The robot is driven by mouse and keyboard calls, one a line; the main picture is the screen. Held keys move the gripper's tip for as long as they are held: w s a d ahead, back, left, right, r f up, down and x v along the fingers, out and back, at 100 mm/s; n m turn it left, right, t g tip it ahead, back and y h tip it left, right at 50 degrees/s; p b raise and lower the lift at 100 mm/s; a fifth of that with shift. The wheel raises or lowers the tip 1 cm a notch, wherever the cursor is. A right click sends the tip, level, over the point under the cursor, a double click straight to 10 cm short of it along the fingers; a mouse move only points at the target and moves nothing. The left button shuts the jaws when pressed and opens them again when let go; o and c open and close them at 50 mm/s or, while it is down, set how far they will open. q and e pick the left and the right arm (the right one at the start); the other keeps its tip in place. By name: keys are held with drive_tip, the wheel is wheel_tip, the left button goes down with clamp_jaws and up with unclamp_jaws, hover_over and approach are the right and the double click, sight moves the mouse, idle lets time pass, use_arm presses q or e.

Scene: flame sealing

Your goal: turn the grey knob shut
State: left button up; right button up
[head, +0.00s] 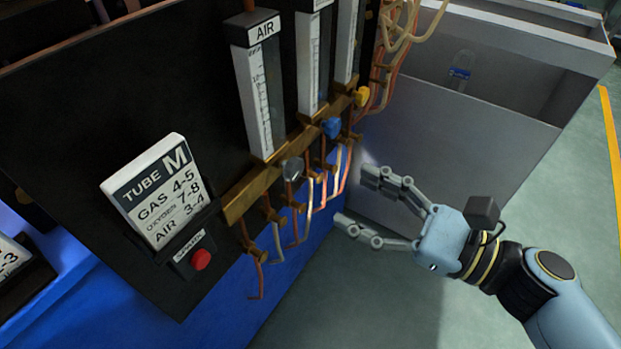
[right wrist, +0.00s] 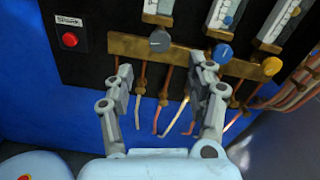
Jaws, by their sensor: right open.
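The grey knob (head: 292,169) sits on the brass manifold bar below the flow meter labelled AIR. It also shows in the right wrist view (right wrist: 160,40), above and between my fingers. My right gripper (head: 352,197) is open and empty, to the right of the grey knob and apart from it in the head view. In the right wrist view its fingertips (right wrist: 165,75) point up toward the bar, below the knob. The blue knob (head: 332,127) and the yellow knob (head: 361,96) sit further along the bar. My left gripper is not in view.
Copper and pale tubes (head: 308,195) hang below the brass bar (head: 250,194). A red button (head: 201,259) is on the panel under the TUBE M sign (head: 158,192). A grey bin (head: 480,120) stands behind my right gripper. Open floor (head: 350,300) lies below.

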sight(297, 170)
drive_tip(key=x, duration=0.8)
drive_tip(key=shift+w+a, duration=0.35)
drive_tip(key=shift+a, duration=0.15)
drive_tip(key=c, duration=1.1)
